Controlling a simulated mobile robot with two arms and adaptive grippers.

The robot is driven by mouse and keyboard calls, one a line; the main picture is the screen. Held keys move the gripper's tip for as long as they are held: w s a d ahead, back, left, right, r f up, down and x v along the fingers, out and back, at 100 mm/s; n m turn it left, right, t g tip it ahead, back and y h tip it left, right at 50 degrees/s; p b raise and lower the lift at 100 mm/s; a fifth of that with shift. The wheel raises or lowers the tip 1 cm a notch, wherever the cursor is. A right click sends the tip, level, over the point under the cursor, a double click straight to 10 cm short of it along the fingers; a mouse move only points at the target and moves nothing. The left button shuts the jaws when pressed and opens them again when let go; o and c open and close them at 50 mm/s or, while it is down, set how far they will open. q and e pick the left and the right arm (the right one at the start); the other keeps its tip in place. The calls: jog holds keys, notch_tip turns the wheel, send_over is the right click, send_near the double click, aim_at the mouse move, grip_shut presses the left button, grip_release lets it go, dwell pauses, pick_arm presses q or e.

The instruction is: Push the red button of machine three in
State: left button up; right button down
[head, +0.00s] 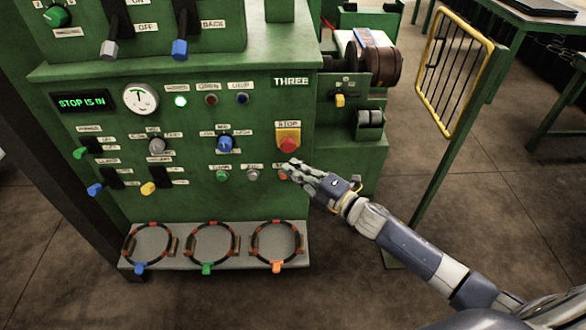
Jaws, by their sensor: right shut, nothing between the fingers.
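Machine three (261,103) is a green panel labelled THREE at its upper right. Its red button (288,144) sits on a yellow housing under a STOP label. The display (82,103) reads "STOP IS IN". My right gripper (289,169) is shut and empty, with its fingertips just below the red button, at the panel's right edge. The fingers partly cover a small orange-red button (283,176) in the lower row; whether they touch it I cannot tell. My left gripper is not in view.
Green (222,175) and grey (252,175) buttons sit left of my fingers. A blue knob (224,144) is above them. Rings with coloured handles lie on a shelf (192,262) below. A yellow-framed grille (456,72) stands to the right. The floor (517,190) there is open.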

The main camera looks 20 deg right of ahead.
pick_arm(q)
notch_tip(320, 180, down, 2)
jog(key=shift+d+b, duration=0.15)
jog(key=shift+b, duration=0.75)
pick_arm(e)
jog(key=v, duration=0.9)
jog(key=shift+w+d, duration=0.15)
jog(key=shift+d, duration=0.15)
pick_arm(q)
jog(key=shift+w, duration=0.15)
pick_arm(e)
jog(key=shift+f, duration=0.2)
